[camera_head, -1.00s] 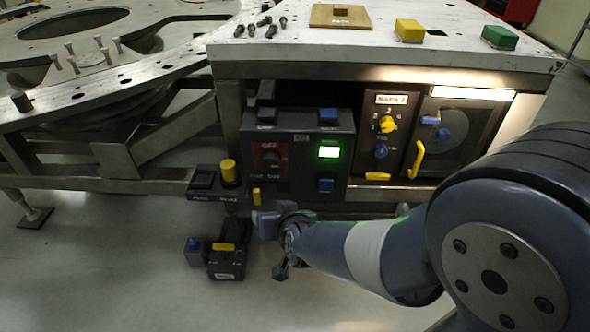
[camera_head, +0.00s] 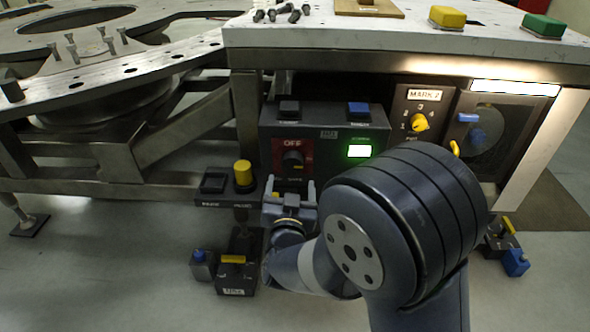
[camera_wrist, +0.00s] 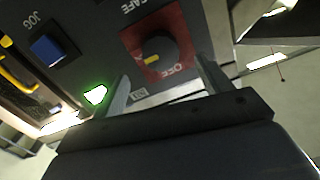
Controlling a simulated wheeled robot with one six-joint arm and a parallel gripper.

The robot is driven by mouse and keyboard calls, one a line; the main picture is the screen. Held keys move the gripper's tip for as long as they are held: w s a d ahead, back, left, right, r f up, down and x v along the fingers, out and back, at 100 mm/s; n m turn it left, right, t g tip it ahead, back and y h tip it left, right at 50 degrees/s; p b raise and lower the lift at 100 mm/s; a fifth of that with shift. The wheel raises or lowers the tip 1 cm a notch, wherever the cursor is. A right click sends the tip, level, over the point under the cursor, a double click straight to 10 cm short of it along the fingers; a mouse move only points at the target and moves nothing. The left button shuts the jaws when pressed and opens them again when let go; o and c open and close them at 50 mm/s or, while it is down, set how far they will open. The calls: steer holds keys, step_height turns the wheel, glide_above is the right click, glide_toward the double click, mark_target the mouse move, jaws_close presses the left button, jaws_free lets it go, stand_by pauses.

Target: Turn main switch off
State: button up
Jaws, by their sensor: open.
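The main switch is a black rotary knob (camera_head: 292,158) on a red plate marked OFF (camera_head: 279,147), on the dark control panel. Its yellow mark lies on the right side of the knob, with OFF above. In the wrist view the knob (camera_wrist: 153,50) shows upside down, its yellow mark to the left. My gripper (camera_head: 291,188) is open and empty just in front of and below the switch. In the wrist view its two fingers (camera_wrist: 163,84) point toward the red plate, apart from the knob. I cannot tell the exact gap in depth.
A lit green display (camera_head: 359,151) and a blue button (camera_head: 358,109) sit right of the switch. A yellow button (camera_head: 243,174) stands on a box at the left. Below are a black box with a yellow handle (camera_head: 232,259) and the floor.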

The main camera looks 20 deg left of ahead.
mark_target(292, 167)
steer(key=b+x, duration=0.1)
steer(key=x, duration=0.6)
steer(key=shift+w, duration=0.1)
steer(key=shift+c, duration=0.3)
steer(key=c, duration=0.9)
